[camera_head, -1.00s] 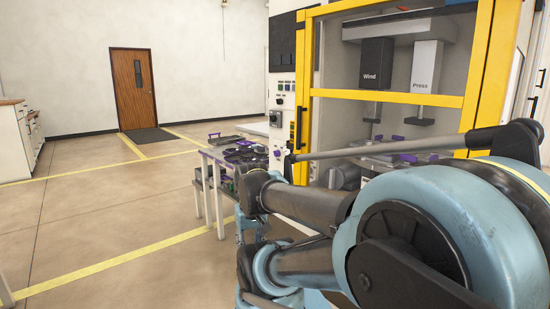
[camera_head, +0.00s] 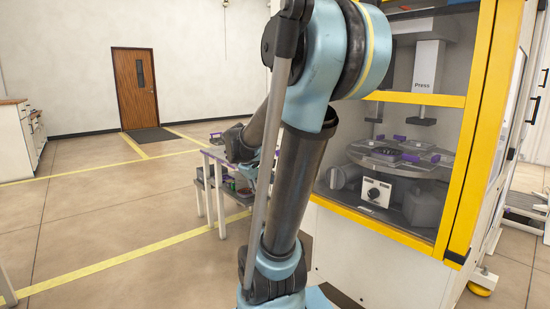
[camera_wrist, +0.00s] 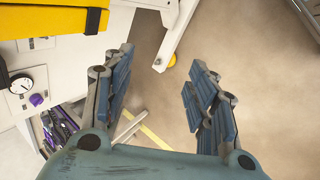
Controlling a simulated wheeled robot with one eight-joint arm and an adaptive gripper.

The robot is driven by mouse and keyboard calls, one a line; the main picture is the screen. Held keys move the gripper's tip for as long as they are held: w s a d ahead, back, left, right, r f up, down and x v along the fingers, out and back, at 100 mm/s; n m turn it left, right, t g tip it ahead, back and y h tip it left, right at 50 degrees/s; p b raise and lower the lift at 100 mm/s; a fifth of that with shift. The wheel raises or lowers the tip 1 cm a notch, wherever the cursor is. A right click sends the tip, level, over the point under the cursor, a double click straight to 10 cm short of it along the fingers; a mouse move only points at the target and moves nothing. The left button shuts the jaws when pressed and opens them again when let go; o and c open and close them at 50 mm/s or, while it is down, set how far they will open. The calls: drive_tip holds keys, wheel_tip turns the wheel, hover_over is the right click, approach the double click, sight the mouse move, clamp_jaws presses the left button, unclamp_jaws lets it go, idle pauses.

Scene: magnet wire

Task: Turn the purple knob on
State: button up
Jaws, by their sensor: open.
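The purple knob (camera_wrist: 37,99) is on the white machine panel at the left of the wrist view, below a round dial (camera_wrist: 20,86). My gripper (camera_wrist: 163,68) is open and empty, its two blue-padded fingers spread over the floor. The knob lies to the left of the fingers, apart from them. In the head view my arm covers the panel, so the knob is hidden there and I cannot make out the gripper.
The yellow-framed machine cabinet (camera_head: 415,99) stands at the right. A white table (camera_head: 209,158) with dark and purple parts is behind my arm. A yellow wheel foot (camera_wrist: 172,60) shows in the wrist view. The floor at left (camera_head: 110,215) is clear.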

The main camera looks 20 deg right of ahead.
drive_tip(key=w+d+r+n+t+h, duration=0.1)
drive_tip(key=w+d+r+n+h, duration=0.15)
drive_tip(key=w, duration=0.95)
drive_tip(key=w+d+r+n+t+h, duration=0.1)
drive_tip(key=w+d+n+h, duration=0.3)
drive_tip(key=w, duration=0.9)
drive_tip(key=w+f+n+t+h, duration=0.1)
drive_tip(key=w+f+n+h, duration=0.15)
drive_tip(key=w, duration=0.65)
drive_tip(key=w+f+n+t+h, duration=0.15)
drive_tip(key=w+f+n, duration=0.25)
drive_tip(key=w, duration=0.4)
drive_tip(key=x, duration=1.6)
drive_tip(key=shift+d+r, duration=0.3)
drive_tip(key=shift+d, duration=0.1)
drive_tip(key=shift+w, duration=0.1)
drive_tip(key=c, duration=1)
